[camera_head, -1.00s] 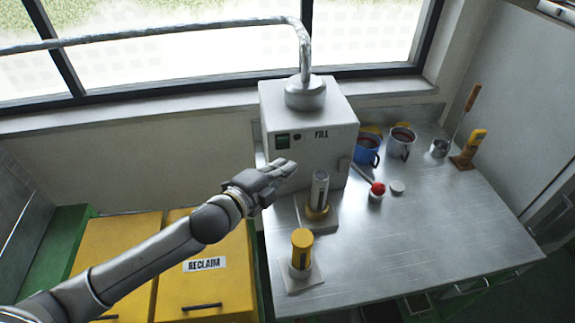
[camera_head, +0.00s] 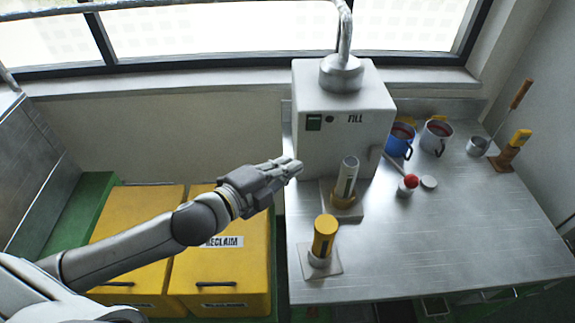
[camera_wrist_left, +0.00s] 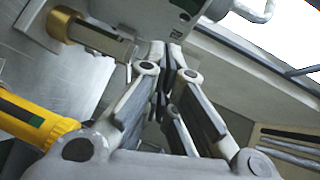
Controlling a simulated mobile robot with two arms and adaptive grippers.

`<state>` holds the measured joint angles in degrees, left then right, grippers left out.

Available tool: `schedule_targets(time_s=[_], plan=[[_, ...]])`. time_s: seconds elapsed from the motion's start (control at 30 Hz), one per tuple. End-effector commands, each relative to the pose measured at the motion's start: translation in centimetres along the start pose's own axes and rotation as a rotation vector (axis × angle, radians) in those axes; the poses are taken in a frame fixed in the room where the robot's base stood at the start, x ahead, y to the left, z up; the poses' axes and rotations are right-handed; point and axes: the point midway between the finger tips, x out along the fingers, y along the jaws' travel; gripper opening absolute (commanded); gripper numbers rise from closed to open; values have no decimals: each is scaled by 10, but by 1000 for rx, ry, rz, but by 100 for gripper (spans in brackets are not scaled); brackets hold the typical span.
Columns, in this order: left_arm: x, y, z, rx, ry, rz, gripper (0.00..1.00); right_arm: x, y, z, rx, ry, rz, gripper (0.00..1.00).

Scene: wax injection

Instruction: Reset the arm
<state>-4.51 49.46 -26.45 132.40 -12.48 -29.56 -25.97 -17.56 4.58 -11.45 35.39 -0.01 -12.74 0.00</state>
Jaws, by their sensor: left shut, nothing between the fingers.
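My left arm comes in from the left in the head view. Its left gripper (camera_head: 296,166) is shut and empty, in the air in front of the grey machine's lower left side. In the left wrist view the left gripper (camera_wrist_left: 166,50) also shows closed fingers. The grey filling machine (camera_head: 342,110) stands at the back of the metal table. To the right of the gripper, a clear cylinder (camera_head: 347,175) stands in a brass-coloured base. A yellow-capped cylinder (camera_head: 324,235) stands on a small plate nearer the front edge. My right gripper is not in view.
Yellow bins (camera_head: 222,275) stand below the arm, one marked RECLAIM. The table's front right is clear.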

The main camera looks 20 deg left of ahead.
Motion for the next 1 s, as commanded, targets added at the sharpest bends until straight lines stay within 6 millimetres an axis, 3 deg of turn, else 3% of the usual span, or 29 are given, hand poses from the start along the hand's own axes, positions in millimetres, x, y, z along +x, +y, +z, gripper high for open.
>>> schedule_targets(time_s=[0.27,0.43,0.57,0.73,1.0], plan=[[0,1,0,-6,-3,1,0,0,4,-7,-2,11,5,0],[-4,18,7,-159,-94,42,0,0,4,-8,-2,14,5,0],[-21,56,20,-434,-272,128,0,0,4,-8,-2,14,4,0],[-66,123,28,-823,-554,280,0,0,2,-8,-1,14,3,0],[-149,203,6,-1250,-930,495,0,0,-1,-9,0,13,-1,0]])
